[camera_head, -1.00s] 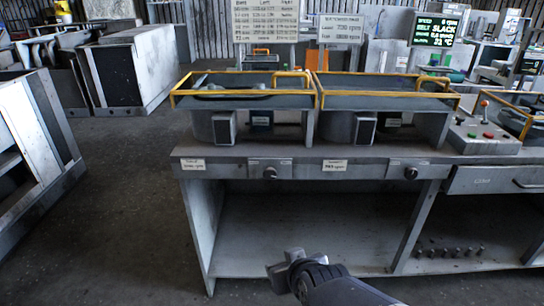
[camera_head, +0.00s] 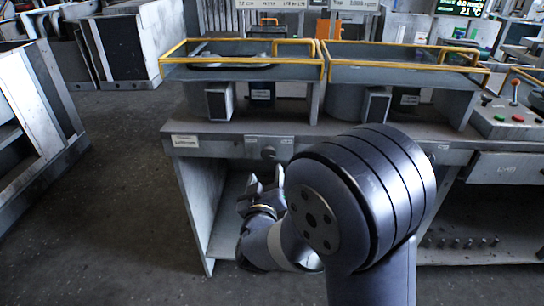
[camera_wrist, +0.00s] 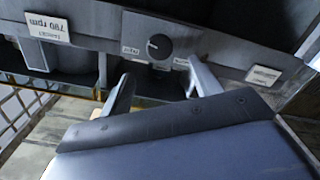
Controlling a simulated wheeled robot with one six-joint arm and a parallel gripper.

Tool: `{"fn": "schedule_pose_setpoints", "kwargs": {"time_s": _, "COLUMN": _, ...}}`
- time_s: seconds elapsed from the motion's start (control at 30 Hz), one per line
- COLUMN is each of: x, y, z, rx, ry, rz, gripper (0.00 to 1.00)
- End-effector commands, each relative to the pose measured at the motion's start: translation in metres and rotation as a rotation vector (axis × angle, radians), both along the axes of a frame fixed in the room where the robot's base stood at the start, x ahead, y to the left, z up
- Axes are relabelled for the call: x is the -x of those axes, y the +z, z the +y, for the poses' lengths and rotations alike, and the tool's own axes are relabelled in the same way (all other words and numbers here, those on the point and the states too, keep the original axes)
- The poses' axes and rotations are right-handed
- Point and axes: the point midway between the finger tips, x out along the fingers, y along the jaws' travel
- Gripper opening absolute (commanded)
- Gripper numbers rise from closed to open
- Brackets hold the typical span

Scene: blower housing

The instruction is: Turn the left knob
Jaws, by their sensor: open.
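The left knob (camera_head: 268,153) is a small dark round knob on the grey front panel of the bench, under the left yellow-railed unit. In the wrist view the knob (camera_wrist: 159,46) shows with a pale pointer mark on its face, between two small labels. My gripper (camera_head: 265,180) is open and empty, just below and in front of this knob in the head view. In the wrist view its two fingers (camera_wrist: 157,80) point toward the panel, one on each side of the knob's line, with no visible contact. The right knob is hidden behind my arm.
Two yellow-railed units (camera_head: 240,60) stand on the bench (camera_head: 225,140). A paper label (camera_head: 186,141) is at the panel's left end. A control box (camera_head: 508,118) with a red-tipped lever stands at the right. Open floor (camera_head: 115,190) lies left of the bench.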

Motion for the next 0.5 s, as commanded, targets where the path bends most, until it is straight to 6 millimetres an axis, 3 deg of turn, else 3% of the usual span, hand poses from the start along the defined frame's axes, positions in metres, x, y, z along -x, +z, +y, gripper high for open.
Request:
{"fn": "schedule_pose_setpoints", "kwargs": {"time_s": 0.3, "x": -0.061, "y": 0.0, "z": -0.004, "rx": -0.001, "ry": -0.002, "rz": 0.0, "gripper": 0.6}}
{"fn": "schedule_pose_setpoints", "kwargs": {"time_s": 0.5, "x": -0.085, "y": 0.0, "z": -0.004, "rx": -0.001, "ry": 0.0, "rz": 0.0, "gripper": 0.6}}
